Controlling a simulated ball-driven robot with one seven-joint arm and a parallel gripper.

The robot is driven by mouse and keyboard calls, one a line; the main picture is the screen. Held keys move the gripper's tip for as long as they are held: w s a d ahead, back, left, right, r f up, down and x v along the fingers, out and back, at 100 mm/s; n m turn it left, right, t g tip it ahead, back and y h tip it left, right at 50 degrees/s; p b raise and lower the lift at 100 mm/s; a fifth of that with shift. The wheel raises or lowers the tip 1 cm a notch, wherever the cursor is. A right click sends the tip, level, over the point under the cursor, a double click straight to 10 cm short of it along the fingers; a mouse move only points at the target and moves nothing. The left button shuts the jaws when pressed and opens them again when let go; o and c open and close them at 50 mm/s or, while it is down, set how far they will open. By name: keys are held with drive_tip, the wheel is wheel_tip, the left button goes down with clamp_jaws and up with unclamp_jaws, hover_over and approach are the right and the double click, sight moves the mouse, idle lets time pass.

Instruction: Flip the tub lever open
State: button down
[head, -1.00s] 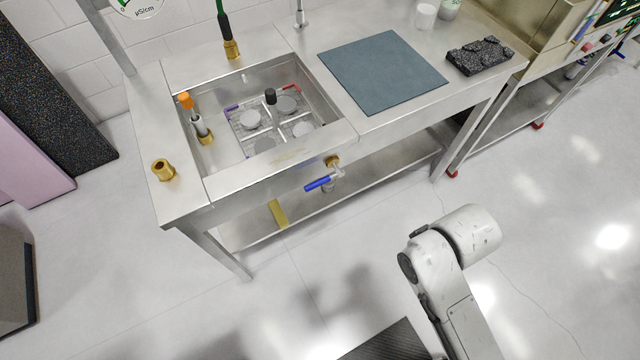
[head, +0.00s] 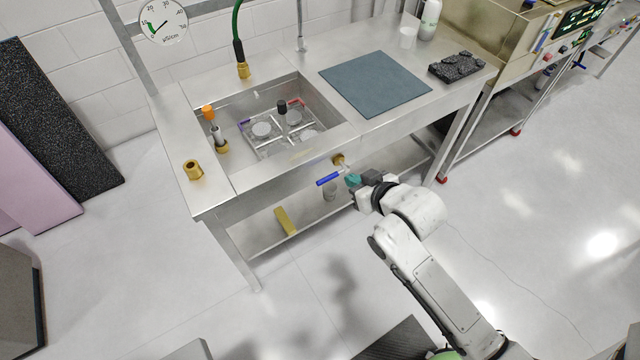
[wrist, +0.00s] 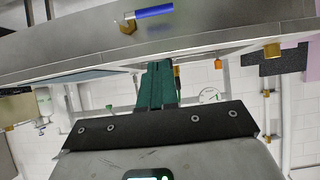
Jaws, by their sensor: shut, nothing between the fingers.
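The tub lever is a blue handle (head: 328,179) on a brass valve (head: 339,159) at the front face of the steel tub (head: 335,133). It lies sideways, pointing left of the valve. My gripper (head: 351,180) has teal fingers and is just right of the lever, apart from it as far as I can tell. In the wrist view the blue handle (wrist: 153,12) shows at the top, beyond the fingertips of my gripper (wrist: 157,64). The fingers are together and hold nothing. My wrist hides part of the shelf behind it.
The steel bench has a blue-grey mat (head: 375,82) and a black textured block (head: 456,67) on top. A brass fitting (head: 193,170) stands at the left. A lower shelf holds a yellow piece (head: 285,221). The floor in front is clear.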

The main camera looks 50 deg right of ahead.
drive_tip(key=shift+w, duration=0.1)
hover_over(332, 176)
drive_tip(key=s+a, duration=0.3)
wheel_tip(332, 176, down, 5)
drive_tip(key=f, duration=0.2)
drive_tip(key=w+f, duration=0.1)
drive_tip(key=shift+d+p, duration=0.35)
drive_tip(key=shift+w+f, duration=0.15)
drive_tip(key=shift+f, duration=0.6)
drive_tip(key=shift+f, duration=0.1)
